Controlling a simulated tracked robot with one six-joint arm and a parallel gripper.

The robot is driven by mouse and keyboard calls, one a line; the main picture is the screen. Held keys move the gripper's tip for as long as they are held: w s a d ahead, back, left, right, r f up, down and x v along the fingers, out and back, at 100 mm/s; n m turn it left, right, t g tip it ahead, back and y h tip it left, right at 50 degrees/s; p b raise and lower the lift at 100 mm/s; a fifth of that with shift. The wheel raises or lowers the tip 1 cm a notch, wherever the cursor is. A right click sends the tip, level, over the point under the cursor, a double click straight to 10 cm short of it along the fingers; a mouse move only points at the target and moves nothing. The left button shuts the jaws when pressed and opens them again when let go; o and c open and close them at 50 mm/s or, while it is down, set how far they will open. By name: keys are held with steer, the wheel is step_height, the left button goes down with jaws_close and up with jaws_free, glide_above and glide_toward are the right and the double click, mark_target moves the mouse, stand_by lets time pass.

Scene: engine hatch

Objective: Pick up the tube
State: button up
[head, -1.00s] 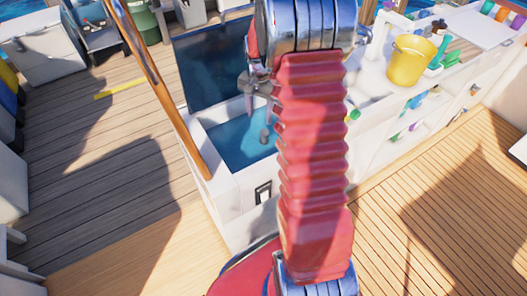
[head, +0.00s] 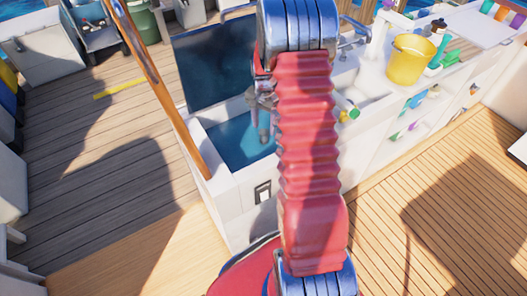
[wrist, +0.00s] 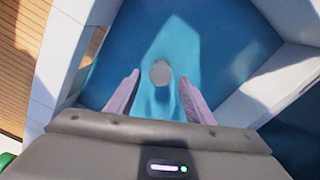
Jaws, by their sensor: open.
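A small grey round thing (wrist: 160,72), which looks like the upper end of the tube, shows in the wrist view against the blue floor of the open hatch. My gripper (wrist: 159,84) is open, with its two pale purple fingers on either side of it in the picture. I cannot tell how far below the fingertips it lies. In the head view my gripper (head: 262,112) points down into the hatch, partly hidden by my red arm. The grey thing (head: 264,136) shows faintly under it.
White hatch walls (head: 214,178) surround the blue well, and the dark raised lid (head: 215,65) stands behind it. A wooden pole (head: 160,90) rises at the left. A yellow bucket (head: 409,60) and bottles stand on the white counter at the right.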

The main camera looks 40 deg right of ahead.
mark_target(264, 133)
steer(key=shift+f, duration=2.25)
steer(key=shift+w+d+f, duration=0.1)
steer(key=shift+f, duration=2.5)
steer(key=shift+c, duration=0.2)
jaws_close()
